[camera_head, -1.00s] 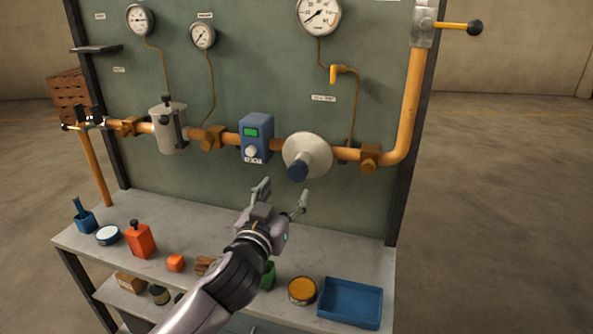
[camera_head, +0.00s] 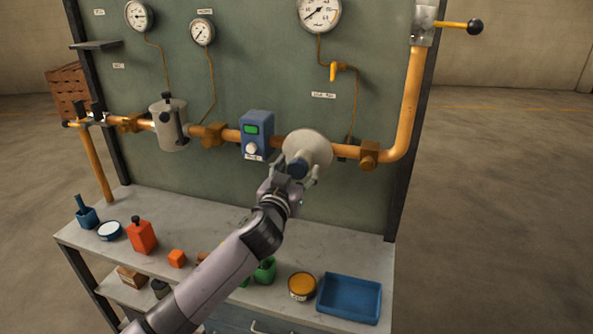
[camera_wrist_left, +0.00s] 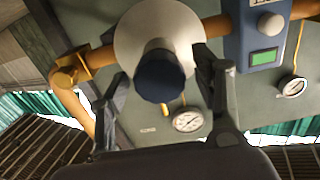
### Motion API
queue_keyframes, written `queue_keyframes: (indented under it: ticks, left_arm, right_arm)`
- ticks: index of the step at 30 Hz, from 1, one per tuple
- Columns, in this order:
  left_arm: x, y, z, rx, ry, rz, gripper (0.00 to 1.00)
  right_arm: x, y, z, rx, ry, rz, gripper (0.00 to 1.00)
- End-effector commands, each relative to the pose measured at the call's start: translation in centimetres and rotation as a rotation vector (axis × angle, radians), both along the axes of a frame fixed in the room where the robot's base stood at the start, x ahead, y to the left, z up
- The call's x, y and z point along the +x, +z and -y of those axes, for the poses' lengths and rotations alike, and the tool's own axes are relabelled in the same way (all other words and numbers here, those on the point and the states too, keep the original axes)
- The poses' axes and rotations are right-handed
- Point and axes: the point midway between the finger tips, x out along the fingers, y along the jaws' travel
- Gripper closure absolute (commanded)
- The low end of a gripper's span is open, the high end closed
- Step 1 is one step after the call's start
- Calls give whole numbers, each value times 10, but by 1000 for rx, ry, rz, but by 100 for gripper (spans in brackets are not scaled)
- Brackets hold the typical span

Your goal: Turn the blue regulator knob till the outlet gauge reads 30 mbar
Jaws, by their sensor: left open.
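The blue regulator knob (camera_head: 297,169) sits at the lower front of the round pale regulator (camera_head: 309,147) on the orange pipe. My left gripper (camera_head: 296,178) is at the knob, its open fingers on either side of it. In the left wrist view, the dark blue knob (camera_wrist_left: 160,76) lies between the two spread fingers (camera_wrist_left: 163,90), with gaps showing on both sides. The large gauge (camera_head: 319,13) at the top right of the panel has its needle toward the lower left; its reading is too small to tell. My right gripper is not in view.
A blue box with a green display (camera_head: 256,135) is on the pipe left of the regulator. The bench below holds a blue tray (camera_head: 349,299), a yellow-topped tin (camera_head: 302,286) and a red bottle (camera_head: 142,236). A yellow-handled lever (camera_head: 457,26) is at the upper right.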

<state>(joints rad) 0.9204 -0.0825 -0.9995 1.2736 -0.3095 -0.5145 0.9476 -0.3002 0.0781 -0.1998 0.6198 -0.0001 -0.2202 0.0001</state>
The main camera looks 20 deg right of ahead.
Motion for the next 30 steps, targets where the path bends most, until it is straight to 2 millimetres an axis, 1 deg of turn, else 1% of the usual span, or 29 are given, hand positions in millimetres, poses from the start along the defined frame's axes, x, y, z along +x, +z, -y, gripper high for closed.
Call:
queue_keyframes:
  ticks: [2, 23, 24, 30]
  left_arm:
    - [0, 0, 0, 0, 0, 0, 41]
    - [0, 0, 0, 1, 0, -1, 88]
    - [0, 0, 0, 1, 0, -1, 89]
    - [0, 0, 0, 13, 0, 8, 89]
  right_arm:
    - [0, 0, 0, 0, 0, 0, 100]
    - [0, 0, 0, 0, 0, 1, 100]
    - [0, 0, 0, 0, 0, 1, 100]
    - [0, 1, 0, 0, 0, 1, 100]
